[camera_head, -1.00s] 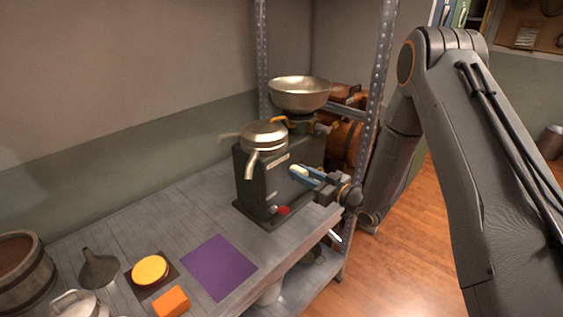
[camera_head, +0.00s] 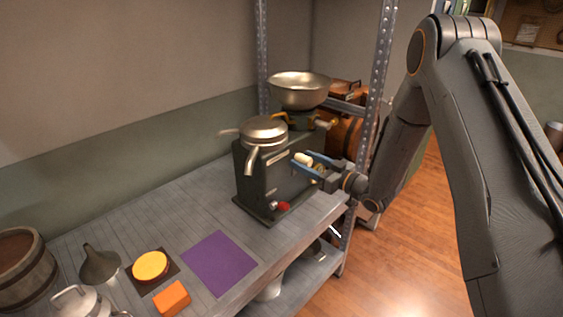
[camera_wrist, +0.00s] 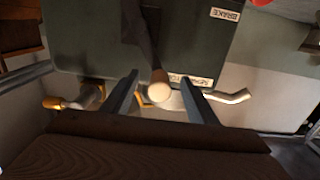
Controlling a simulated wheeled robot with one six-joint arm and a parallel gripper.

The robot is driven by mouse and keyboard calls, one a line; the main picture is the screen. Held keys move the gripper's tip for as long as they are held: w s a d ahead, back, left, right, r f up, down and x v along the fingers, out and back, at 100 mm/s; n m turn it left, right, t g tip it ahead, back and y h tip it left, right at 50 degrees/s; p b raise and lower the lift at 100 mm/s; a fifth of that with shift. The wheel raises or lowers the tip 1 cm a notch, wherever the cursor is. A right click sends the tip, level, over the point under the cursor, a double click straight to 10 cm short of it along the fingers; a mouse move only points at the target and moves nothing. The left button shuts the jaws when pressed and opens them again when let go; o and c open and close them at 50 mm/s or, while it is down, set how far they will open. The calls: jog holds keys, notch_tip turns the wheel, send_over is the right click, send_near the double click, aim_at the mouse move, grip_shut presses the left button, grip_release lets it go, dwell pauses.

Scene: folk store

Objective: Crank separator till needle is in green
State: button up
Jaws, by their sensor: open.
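The separator (camera_head: 249,178) is a dark green machine on the grey bench, with a metal bowl (camera_head: 299,88) on top and a lidded, spouted metal part (camera_head: 264,131). Its crank's pale round knob (camera_head: 301,158) stands out at the right side. My gripper (camera_head: 307,164) is open at this knob. In the wrist view the knob (camera_wrist: 159,91) is between the two spread fingers, with a gap visible on each side. A dark crank arm (camera_wrist: 141,35) runs from it. I cannot make out a needle or green zone in either view.
A red knob (camera_head: 284,206) is low on the separator, and a BRAKE label (camera_wrist: 226,15) shows in the wrist view. A purple mat (camera_head: 220,263), orange block (camera_head: 172,298), yellow disc (camera_head: 150,266) and funnel (camera_head: 99,263) lie to the left. A metal shelf post (camera_head: 376,90) stands close behind.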

jog(key=p+v, duration=0.2)
jog(key=v, duration=0.7)
dwell(0.5)
jog(key=w+d+m+h+b, duration=0.1)
jog(key=w+d+m+h, duration=0.2)
jog(key=d+h, duration=0.3)
jog(key=s+d+r+m+g+h+b, duration=0.1)
jog(key=s+d+m+g+h, duration=0.15)
jog(key=s+d+h, duration=0.3)
jog(key=s+r+m+g+h+b, duration=0.1)
jog(key=s+m+g, duration=0.4)
jog(key=s, duration=2)
jog(key=shift+s+r+g+h+b, duration=0.3)
jog(key=shift+s+r+g+h, duration=0.1)
jog(key=shift+g+h, duration=0.55)
